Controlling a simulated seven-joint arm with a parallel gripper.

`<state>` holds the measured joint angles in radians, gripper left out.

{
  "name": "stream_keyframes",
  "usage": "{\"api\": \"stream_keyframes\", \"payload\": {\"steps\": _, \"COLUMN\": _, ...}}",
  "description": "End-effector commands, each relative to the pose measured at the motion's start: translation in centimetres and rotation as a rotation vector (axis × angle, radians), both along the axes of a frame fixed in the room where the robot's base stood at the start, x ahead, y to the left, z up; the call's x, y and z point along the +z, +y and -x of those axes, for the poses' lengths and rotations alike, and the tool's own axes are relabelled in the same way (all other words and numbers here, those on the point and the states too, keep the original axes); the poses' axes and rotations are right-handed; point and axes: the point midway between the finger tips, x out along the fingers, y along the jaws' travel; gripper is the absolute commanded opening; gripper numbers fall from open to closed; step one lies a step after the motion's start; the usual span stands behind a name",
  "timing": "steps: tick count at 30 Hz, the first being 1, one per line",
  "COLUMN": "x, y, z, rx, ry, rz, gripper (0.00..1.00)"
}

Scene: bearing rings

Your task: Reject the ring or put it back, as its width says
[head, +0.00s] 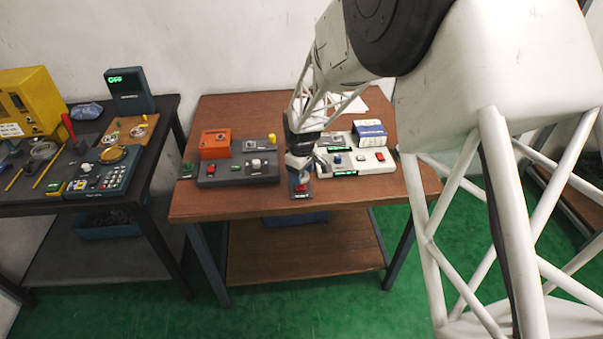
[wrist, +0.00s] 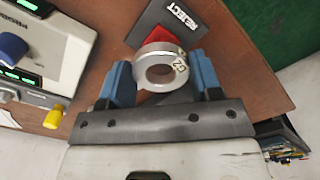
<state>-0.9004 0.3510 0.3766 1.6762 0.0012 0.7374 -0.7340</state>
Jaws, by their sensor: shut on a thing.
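In the wrist view a silvery ring (wrist: 152,62) with dark markings on its face sits between the two blue fingers of my gripper (wrist: 160,80), which is shut on it. A dark plate lettered REJECT (wrist: 180,14) with a red patch (wrist: 150,36) lies beyond the ring, and the ring covers part of the red. In the head view my gripper (head: 300,165) is low over the brown table, just above the reject plate (head: 301,196). The ring cannot be made out there. Whether it touches the plate cannot be told.
A white device with green displays (head: 380,167) stands right of my gripper, with a blue-and-white box (head: 370,131) behind. A grey console (head: 235,173) and orange box (head: 214,144) are on the left. A second, dark table (head: 50,207) holds other equipment.

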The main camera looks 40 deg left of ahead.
Motion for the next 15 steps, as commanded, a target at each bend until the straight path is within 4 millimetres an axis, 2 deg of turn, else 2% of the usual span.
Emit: {"api": "stream_keyframes", "payload": {"steps": 15, "x": -0.86, "y": 0.02, "z": -0.02, "rx": 0.0, "ry": -0.001, "rz": -0.001, "gripper": 0.24}}
